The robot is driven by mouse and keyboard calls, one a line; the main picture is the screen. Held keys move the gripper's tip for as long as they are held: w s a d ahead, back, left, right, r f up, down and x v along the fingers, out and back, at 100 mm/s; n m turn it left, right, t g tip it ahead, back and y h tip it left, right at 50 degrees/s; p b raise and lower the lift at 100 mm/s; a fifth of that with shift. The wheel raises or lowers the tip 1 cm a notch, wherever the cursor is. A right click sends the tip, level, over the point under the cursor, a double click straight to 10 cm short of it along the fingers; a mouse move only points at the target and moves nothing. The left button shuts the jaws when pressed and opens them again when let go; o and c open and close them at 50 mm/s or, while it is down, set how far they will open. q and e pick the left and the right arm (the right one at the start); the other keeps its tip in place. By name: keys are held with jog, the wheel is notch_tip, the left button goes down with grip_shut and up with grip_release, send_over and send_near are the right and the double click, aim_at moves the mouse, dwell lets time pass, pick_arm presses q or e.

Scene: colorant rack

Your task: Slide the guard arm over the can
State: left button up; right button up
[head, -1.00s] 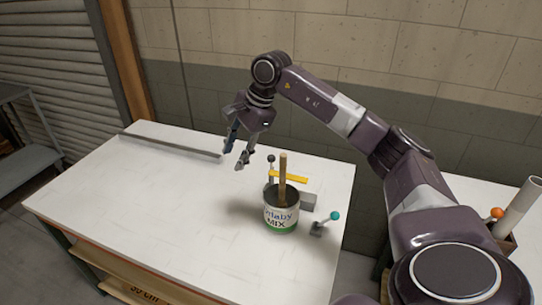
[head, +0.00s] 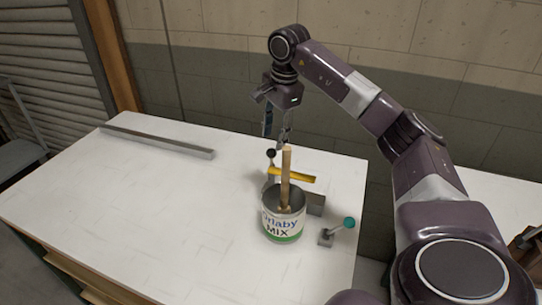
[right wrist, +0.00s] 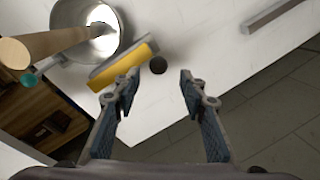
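The can (head: 283,222), labelled "MIX" with a green base band, stands upright on the white table with a wooden stick (head: 286,165) rising from it. Behind it is the yellow guard arm (head: 296,175), with a dark ball knob (head: 271,153) at its left end. In the right wrist view the guard arm (right wrist: 124,66) lies beside the can (right wrist: 122,25), and the knob (right wrist: 158,65) sits just beyond the fingertips. My right gripper (right wrist: 155,78) is open and empty, above and behind the knob. My left gripper is out of view.
A grey block (head: 315,203) stands right of the can, and a lever with a teal ball (head: 349,223) is at front right. A long metal bar (head: 157,141) lies along the back left. The table's left half is clear.

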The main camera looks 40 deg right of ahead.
aim_at(272, 149)
jog(key=f, duration=0.4)
jog(key=w+f+p, duration=0.1)
jog(key=f, duration=0.2)
jog(key=shift+a, duration=0.1)
jog(key=shift+r, duration=0.1)
grip_shut()
